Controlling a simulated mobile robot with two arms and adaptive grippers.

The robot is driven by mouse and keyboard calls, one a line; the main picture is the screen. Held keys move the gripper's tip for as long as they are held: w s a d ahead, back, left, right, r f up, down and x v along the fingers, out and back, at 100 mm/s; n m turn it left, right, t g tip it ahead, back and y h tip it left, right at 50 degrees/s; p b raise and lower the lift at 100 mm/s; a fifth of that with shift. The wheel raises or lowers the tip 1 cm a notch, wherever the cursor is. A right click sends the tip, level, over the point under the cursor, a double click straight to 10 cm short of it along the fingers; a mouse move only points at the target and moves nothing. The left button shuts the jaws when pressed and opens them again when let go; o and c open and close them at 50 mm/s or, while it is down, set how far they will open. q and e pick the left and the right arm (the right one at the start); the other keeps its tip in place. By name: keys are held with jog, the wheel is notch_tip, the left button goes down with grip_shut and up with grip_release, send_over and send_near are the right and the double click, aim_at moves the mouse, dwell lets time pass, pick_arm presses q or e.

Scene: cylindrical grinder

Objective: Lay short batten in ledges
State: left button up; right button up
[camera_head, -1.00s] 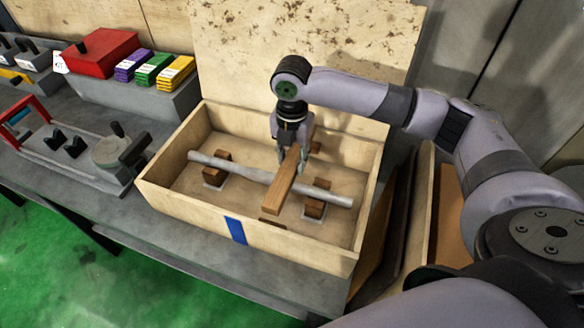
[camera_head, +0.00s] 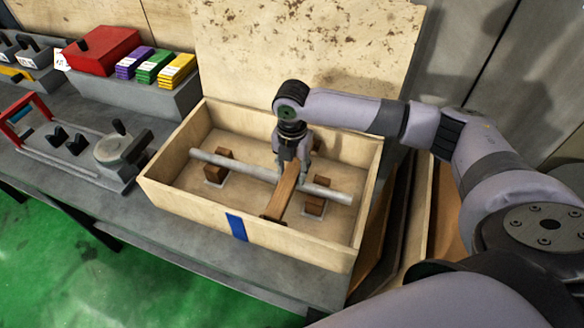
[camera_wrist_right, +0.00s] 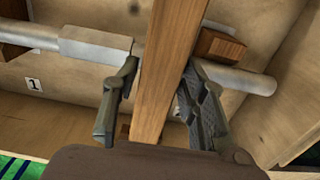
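The short batten (camera_head: 284,193) is a brown wooden bar lying crosswise over the grey rod (camera_head: 236,166) inside the wooden crate (camera_head: 180,212). Its near end is at the small ledge (camera_head: 272,219) on the front wall; its far end is hidden behind my gripper. My right gripper (camera_head: 293,172) is down at the batten, one finger on each side. In the right wrist view the batten (camera_wrist_right: 165,75) runs between the fingers (camera_wrist_right: 160,95), with a gap at the left finger and the right finger close to it. My left gripper is not in view.
Brown blocks (camera_head: 219,166) and (camera_head: 315,203) stand under the rod on both sides of the batten. The crate walls surround the work. A red box (camera_head: 100,48) and purple, green and yellow stacks (camera_head: 153,68) stand at the back left.

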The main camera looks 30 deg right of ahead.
aim_at(292, 172)
jog(key=shift+o, duration=1.2)
notch_tip(292, 172, up, 12)
jog(key=b, duration=0.2)
jog(key=shift+r, duration=0.25)
jog(key=shift+f, duration=0.1)
